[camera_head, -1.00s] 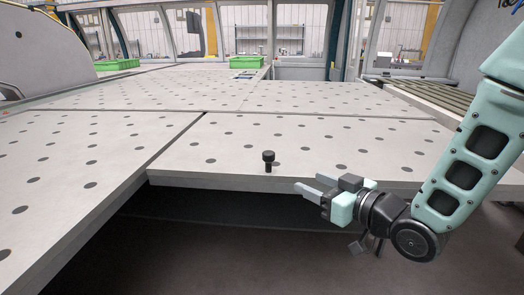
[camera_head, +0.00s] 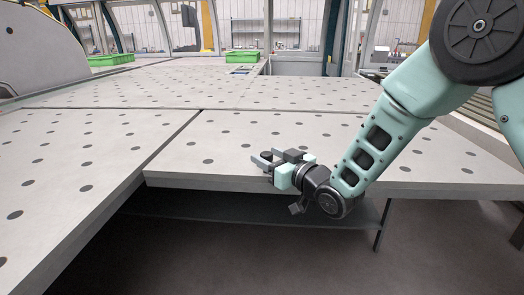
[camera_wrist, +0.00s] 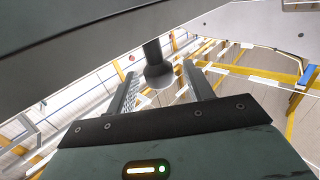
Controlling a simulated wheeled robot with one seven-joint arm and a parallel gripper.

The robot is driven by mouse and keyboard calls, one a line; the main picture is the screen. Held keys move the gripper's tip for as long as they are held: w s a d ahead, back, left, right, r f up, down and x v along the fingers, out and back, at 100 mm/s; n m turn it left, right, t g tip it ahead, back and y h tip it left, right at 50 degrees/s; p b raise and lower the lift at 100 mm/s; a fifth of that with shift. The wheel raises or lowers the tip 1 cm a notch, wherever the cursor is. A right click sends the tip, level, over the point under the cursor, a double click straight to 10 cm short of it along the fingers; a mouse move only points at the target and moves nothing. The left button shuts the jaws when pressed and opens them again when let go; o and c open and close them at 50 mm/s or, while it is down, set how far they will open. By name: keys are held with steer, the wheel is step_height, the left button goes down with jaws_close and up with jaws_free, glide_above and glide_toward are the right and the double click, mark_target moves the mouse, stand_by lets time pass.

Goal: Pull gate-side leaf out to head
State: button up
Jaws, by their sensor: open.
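The leaf with the knob (camera_head: 225,138) is the grey perforated panel at the front centre right in the head view. Its front edge overhangs a dark gap. A small black knob (camera_head: 266,154) stands upright near that edge, partly hidden by my gripper. My gripper (camera_head: 261,159) is at the knob, reaching in from the right. In the wrist view, the black knob (camera_wrist: 157,72) sits between the two open fingers of my gripper (camera_wrist: 159,76), with visible space on both sides. I cannot tell whether a finger touches it.
Another perforated panel (camera_head: 70,165) adjoins on the left, its edge running forward past the leaf. More panels lie behind. Green bins (camera_head: 242,56) stand at the far edge. A thin dark leg (camera_head: 383,228) stands below the leaf at right. The floor in front is clear.

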mark_target(262, 153)
steer(key=shift+x, duration=1.55)
jaws_close()
